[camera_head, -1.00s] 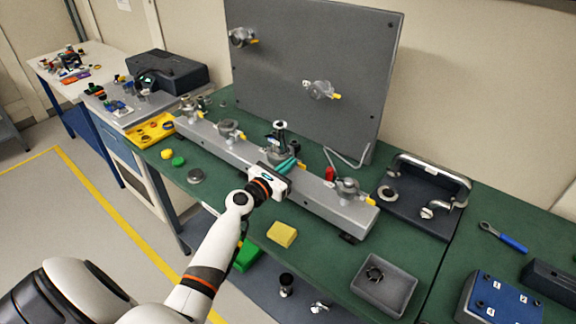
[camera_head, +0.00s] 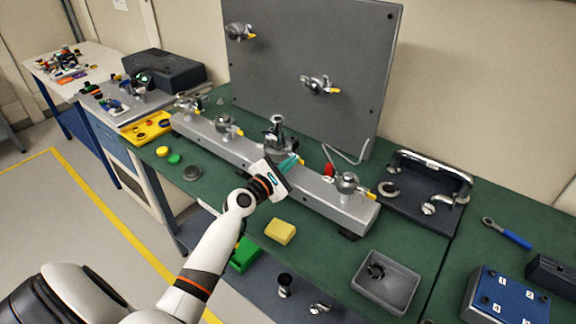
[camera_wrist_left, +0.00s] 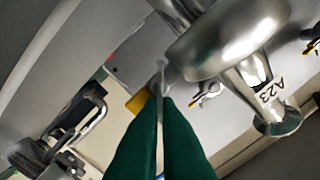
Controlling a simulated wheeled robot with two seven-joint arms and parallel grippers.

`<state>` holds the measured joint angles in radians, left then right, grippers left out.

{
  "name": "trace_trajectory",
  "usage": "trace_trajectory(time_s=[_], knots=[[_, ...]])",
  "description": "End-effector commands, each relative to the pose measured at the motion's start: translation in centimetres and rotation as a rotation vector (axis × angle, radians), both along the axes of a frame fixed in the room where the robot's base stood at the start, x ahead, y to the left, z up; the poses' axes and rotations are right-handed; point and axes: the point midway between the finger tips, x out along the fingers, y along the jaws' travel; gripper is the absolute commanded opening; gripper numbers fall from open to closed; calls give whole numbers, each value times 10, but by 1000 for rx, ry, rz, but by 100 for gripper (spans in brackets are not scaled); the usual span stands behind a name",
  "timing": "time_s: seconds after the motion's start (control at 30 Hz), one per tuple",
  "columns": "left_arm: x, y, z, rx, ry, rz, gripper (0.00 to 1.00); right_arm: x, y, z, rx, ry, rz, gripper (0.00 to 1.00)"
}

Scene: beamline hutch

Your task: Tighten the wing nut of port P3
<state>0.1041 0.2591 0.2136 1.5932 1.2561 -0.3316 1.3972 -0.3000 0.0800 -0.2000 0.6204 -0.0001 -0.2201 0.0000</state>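The grey rail (camera_head: 322,190) on the green bench carries several metal ports; I cannot read which is P3. My left gripper (camera_head: 297,159) is at the third port from the left (camera_head: 275,130), the tall one, on its right side. In the left wrist view the green fingers (camera_wrist_left: 162,98) lie nearly together, with a thin metal wing of the wing nut (camera_wrist_left: 160,73) at their tips. The rest of the nut is mostly hidden. My right gripper is out of view.
A dark upright panel (camera_head: 310,60) with two ports stands behind the rail. The fourth port (camera_head: 347,184) is to the right. A yellow block (camera_head: 281,231) and a grey tray (camera_head: 387,283) lie in front. A handled plate (camera_head: 425,205) and blue-handled wrench (camera_head: 507,233) are at right.

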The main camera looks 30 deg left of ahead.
Motion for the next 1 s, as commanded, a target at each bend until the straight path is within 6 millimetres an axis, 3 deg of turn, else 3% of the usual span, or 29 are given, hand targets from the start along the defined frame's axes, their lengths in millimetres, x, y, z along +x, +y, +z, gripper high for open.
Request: trace_trajectory(time_s=[1.0], knots=[[-1,-6,-19,964,-72,-4,0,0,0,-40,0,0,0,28]])
